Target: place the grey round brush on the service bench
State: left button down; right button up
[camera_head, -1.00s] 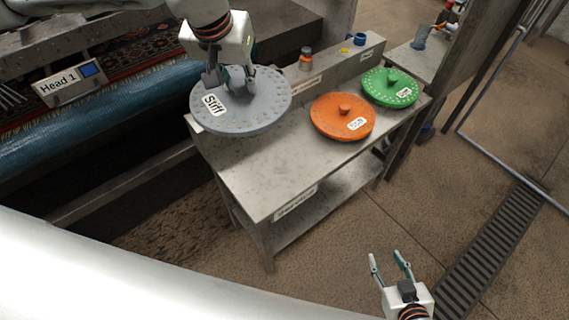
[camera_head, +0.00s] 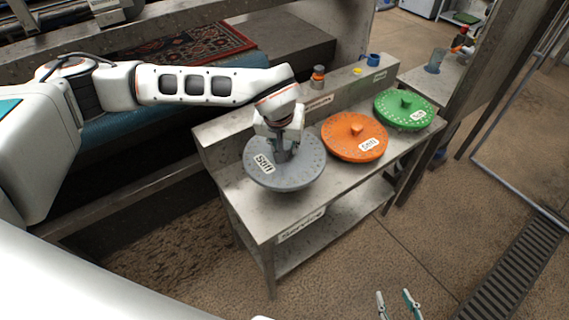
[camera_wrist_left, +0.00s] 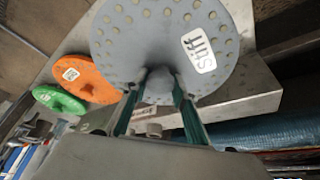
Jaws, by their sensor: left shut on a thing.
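The grey round brush (camera_head: 290,177), a disc labelled "Stiff", is over the left part of the service bench (camera_head: 262,218). My left gripper (camera_head: 281,156) is shut on its central knob from above. In the left wrist view the two fingers (camera_wrist_left: 156,103) stand on either side of the grey knob, and the brush (camera_wrist_left: 135,40) fills the upper middle. I cannot tell whether the brush touches the bench top. My right gripper (camera_head: 398,304) shows at the bottom edge, its fingers apart, with nothing between them.
An orange round brush (camera_head: 340,145) and a green one (camera_head: 390,113) lie to the right on the bench. An orange-capped bottle (camera_head: 318,77) and a blue cup (camera_head: 373,60) stand on the back ledge. The bench's front left corner is bare.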

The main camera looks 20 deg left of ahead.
pick_arm(q)
jog(key=shift+w+f, duration=0.1)
jog(key=shift+f, duration=3.4)
jog(key=shift+f, duration=0.15)
jog(key=c, duration=1.6)
grip_release()
jog(key=shift+f, duration=0.1)
jog(key=shift+s+r, duration=0.2)
jog(key=shift+r, duration=0.35)
jog(key=v, duration=1.1)
jog(key=shift+s, duration=0.15)
